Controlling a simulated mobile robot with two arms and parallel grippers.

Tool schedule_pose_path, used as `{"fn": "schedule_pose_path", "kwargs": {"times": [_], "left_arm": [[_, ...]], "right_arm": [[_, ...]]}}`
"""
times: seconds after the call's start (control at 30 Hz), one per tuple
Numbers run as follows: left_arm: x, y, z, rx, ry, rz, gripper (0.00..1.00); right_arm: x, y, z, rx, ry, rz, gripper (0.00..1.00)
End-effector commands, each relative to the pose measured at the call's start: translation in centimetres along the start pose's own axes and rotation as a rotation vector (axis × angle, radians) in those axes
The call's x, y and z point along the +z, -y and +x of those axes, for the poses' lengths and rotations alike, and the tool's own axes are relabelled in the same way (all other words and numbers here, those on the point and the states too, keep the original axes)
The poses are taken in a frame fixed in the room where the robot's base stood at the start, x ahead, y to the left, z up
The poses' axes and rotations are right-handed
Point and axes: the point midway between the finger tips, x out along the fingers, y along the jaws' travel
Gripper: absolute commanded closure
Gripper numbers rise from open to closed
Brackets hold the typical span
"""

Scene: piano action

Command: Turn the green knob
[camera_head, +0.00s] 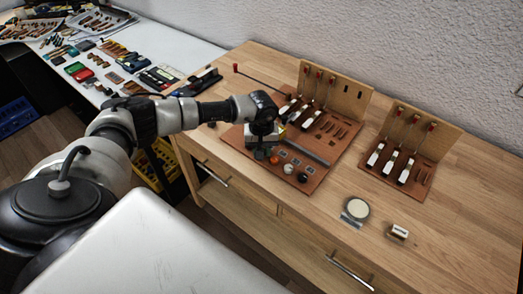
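My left arm comes in from the left, and its gripper (262,146) points down over the front left part of a brown board on the wooden table. The fingers are dark and small, so I cannot tell whether they are open or shut. My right gripper is not in view.
The brown board (318,178) carries piano keys and an upright back panel (345,100). A second keyed board (410,190) stands to the right. The table's right side is clear.

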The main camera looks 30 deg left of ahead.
Motion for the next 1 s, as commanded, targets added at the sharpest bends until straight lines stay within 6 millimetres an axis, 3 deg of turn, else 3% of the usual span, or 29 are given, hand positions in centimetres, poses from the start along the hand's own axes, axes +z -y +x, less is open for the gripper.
{"fn": "schedule_pose_path", "kwargs": {"times": [0.6,1.0], "left_arm": [[-0.1,-0.1,0.1,0.004,-0.001,-0.571,0.97],[-0.1,0.0,-0.1,0.004,-0.002,-0.824,0.97]], "right_arm": [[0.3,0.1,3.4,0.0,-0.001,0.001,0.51],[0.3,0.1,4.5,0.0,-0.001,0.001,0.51]]}}
